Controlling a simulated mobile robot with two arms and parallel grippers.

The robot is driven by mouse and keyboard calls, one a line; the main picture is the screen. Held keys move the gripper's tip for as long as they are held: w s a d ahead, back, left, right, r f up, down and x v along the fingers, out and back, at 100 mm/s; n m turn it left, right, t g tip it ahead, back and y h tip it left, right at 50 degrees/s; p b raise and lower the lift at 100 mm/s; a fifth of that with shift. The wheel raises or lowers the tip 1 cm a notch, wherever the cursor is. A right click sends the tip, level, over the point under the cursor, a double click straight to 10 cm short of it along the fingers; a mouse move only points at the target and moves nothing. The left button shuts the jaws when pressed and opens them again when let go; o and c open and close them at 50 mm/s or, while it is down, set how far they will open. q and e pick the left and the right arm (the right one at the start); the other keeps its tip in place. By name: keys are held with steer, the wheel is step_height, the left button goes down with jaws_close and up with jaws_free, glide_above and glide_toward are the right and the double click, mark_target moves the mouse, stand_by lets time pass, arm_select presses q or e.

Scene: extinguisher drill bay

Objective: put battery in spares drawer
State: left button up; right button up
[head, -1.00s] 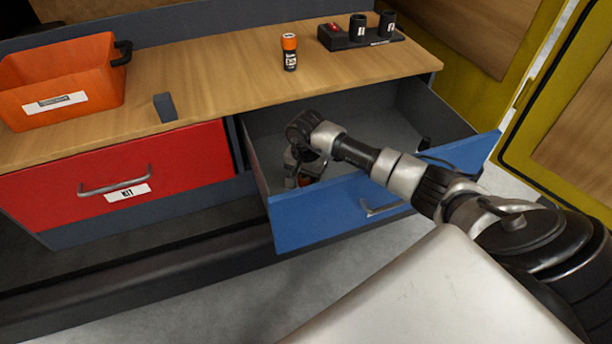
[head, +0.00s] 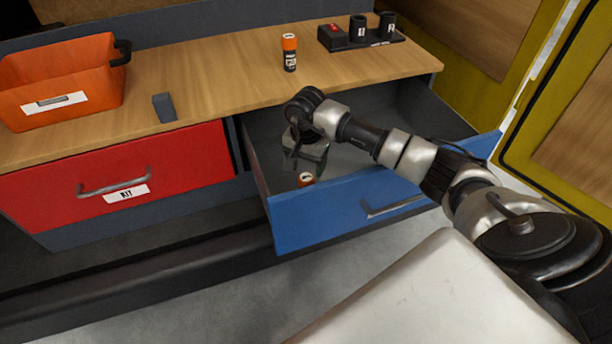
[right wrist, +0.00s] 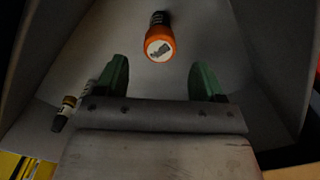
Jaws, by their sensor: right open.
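A battery with an orange top (head: 306,180) is inside the open blue drawer (head: 335,205), near its front panel, and only its upper part shows. The right wrist view shows it with a dark lower body (right wrist: 160,42), just beyond my fingertips and apart from them. My right gripper (head: 297,150) is low over the drawer's left part. Its green fingers (right wrist: 160,78) are spread with nothing between them. Another orange and black battery (head: 290,53) stands upright on the wooden worktop. My left gripper is not in view.
A black holder (head: 361,38) with a red switch and two black cylinders is at the worktop's back right. An orange bin (head: 60,85) and a small grey block (head: 165,107) are at left. The red KIT drawer (head: 115,170) is closed. A small cylinder (right wrist: 64,113) shows at left.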

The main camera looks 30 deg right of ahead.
step_height(320, 180, up, 6)
steer(key=shift+r+b, duration=0.2)
steer(key=shift+b, duration=0.1)
